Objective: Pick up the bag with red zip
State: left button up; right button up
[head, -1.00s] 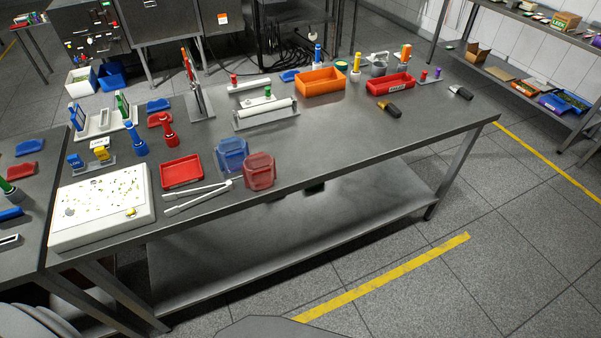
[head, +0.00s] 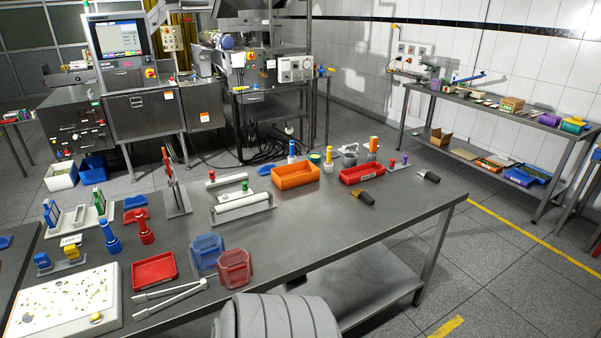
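I cannot make out a bag with a red zip in the head view. On the near part of the steel table (head: 330,232) stand a see-through blue container (head: 207,250) and a see-through red container (head: 235,268). A red tray (head: 154,271) lies left of them, with white tongs (head: 170,297) in front of it. Neither of my grippers is in view.
An orange bin (head: 295,176) and a red bin (head: 362,174) stand at the table's back. Black-tipped tools (head: 363,198) lie at its right. An inspection machine with a screen (head: 120,39) stands behind. A stocked shelf (head: 500,118) is at the right.

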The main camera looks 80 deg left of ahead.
aim_at(234, 267)
jog(key=z, duration=0.1)
jog(key=k, duration=1.2)
jog(key=u, duration=1.15)
